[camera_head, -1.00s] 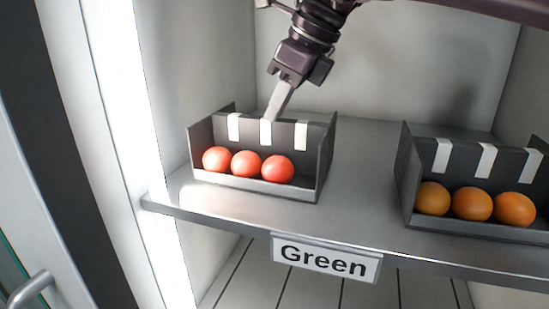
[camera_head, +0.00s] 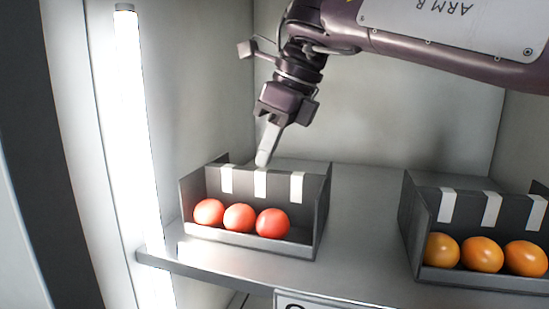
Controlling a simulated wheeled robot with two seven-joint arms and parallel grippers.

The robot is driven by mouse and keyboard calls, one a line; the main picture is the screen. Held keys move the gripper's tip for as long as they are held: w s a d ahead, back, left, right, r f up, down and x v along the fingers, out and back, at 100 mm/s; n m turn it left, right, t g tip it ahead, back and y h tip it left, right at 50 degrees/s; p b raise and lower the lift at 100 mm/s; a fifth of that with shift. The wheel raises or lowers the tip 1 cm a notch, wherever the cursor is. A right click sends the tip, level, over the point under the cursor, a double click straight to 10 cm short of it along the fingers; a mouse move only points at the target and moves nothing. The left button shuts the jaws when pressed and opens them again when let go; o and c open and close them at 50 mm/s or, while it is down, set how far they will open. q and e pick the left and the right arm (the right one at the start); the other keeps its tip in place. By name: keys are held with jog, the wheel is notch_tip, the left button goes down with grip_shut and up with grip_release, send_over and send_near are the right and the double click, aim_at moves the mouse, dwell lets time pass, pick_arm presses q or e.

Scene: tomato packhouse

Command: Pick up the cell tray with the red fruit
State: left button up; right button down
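The dark grey cell tray (camera_head: 318,205) with a row of three red fruits (camera_head: 239,217) stands on the left part of the shelf. White strips mark its back wall. My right gripper (camera_head: 264,160) points down from above, with its fingertips at the top edge of the tray's back wall, by the middle white strip. I see the fingers edge-on as one pale shape, so their opening does not show. I cannot tell whether they touch the wall. My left gripper is not in view.
A second dark tray (camera_head: 408,196) with orange fruits (camera_head: 482,254) stands on the right of the same shelf (camera_head: 355,250). Bare shelf lies between the trays. A bright light strip (camera_head: 135,120) and the cabinet wall bound the left side. A label is partly cut off below.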

notch_tip(320, 180, up, 5)
jog(key=shift+d+f, duration=0.1)
jog(key=shift+s+d+r, duration=0.1)
jog(key=shift+d+r, duration=0.05)
jog(key=shift+r, duration=0.2)
jog(key=c, duration=2.1)
grip_release()
jog(key=shift+w, duration=0.25)
jog(key=o, duration=1)
jog(key=shift+s, duration=0.15)
jog(key=o, duration=0.7)
jog(key=shift+c, duration=0.2)
